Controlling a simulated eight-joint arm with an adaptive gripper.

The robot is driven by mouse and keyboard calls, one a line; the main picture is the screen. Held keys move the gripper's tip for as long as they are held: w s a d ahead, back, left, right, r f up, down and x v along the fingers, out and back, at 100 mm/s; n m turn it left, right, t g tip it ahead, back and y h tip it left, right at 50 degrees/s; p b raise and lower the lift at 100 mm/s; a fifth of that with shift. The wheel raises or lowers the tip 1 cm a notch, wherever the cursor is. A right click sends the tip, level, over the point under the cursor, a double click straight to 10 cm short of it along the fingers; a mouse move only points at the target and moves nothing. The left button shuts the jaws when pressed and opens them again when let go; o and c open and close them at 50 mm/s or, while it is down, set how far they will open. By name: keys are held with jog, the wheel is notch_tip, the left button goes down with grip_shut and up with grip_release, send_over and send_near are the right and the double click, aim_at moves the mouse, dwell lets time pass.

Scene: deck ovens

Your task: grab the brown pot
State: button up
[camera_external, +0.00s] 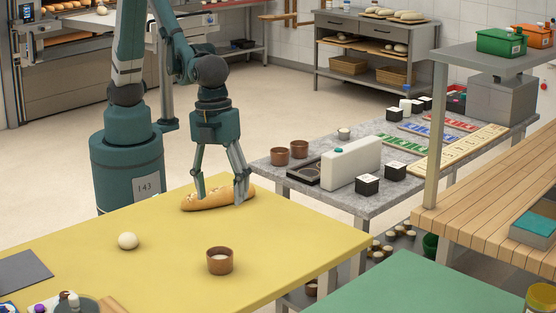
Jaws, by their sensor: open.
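A brown pot (220,261) with pale contents stands upright on the yellow table (300,244), toward its front. My gripper (221,200) is open and points down at the table's back edge, over a long bread loaf (190,202). One finger is at each side of the loaf's middle part. I cannot tell whether the fingers touch it. The gripper is behind the brown pot and apart from it. Two more brown pots (280,156) (299,149) stand on the grey table behind.
A round dough ball (128,241) lies left of the pot on the yellow table. A dark grey sheet (22,272) is at the left edge. A white box (351,164) and black cubes stand on the grey table. The yellow surface around the pot is clear.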

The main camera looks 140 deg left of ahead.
aim_at(220, 252)
jog(key=w+d+f, duration=0.1)
jog(key=w+d+f+m+p, duration=0.1)
jog(key=w+d+f, duration=0.1)
jog(key=w+d+f+m+g+p, duration=0.1)
jog(key=f, duration=0.1)
jog(key=shift+w+d+f, duration=0.15)
jog(key=shift+f, duration=0.1)
jog(key=shift+w+d+f+m+p, duration=0.25)
jog(key=shift+d+f+m+p, duration=0.1)
jog(key=shift+f, duration=0.25)
jog(key=shift+f, duration=0.15)
jog(key=shift+f, duration=1.15)
jog(key=shift+f, duration=0.15)
jog(key=shift+a+f+b, duration=0.1)
jog(key=shift+f+b, duration=0.35)
jog(key=shift+f, duration=2)
jog(key=c, duration=1.1)
